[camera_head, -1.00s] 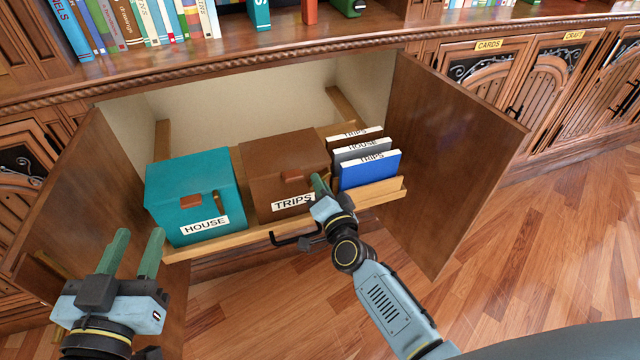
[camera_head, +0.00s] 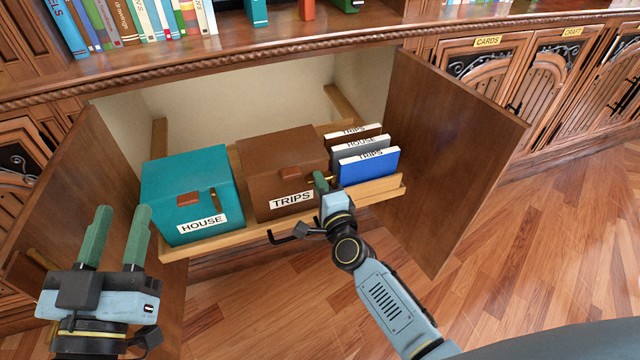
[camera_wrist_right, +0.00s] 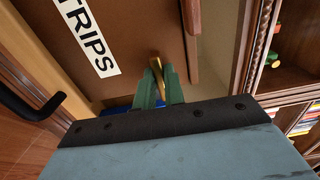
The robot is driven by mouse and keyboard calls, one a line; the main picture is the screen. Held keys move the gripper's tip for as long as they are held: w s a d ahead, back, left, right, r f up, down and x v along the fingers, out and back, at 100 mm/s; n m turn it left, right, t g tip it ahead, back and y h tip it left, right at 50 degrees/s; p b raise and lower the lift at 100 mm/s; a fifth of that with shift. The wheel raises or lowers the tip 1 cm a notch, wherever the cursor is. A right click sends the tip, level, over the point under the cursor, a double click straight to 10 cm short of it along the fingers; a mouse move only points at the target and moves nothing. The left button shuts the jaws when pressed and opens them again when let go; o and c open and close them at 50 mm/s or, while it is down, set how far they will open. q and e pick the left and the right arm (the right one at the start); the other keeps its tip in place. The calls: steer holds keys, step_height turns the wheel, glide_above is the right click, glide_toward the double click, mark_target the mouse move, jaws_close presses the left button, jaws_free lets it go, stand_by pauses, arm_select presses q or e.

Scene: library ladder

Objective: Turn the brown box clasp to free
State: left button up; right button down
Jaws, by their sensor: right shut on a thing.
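The brown box (camera_head: 283,165) labelled TRIPS stands on the pulled-out wooden shelf, its lid down. A red-brown tab (camera_head: 290,173) hangs at the top of its front. My right gripper (camera_head: 320,178) is at the box's front right, beside the tab. In the right wrist view its green fingers (camera_wrist_right: 160,76) are shut on the brass-coloured clasp (camera_wrist_right: 155,64), whose end shows between them. The fingers hide part of the clasp, and its exact angle is hard to tell. My left gripper (camera_head: 122,212) is open and empty at the lower left, in front of the left door.
A teal box (camera_head: 190,190) labelled HOUSE, with its own tab and clasp, stands to the left. Several labelled binders (camera_head: 368,168) stand close to the right. Open cabinet doors flank the shelf (camera_head: 375,190). A black handle (camera_head: 285,236) projects below its front edge.

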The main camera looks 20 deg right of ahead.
stand_by(0.4)
steer(key=c, duration=1.5)
jaws_free()
steer(key=shift+s, duration=0.15)
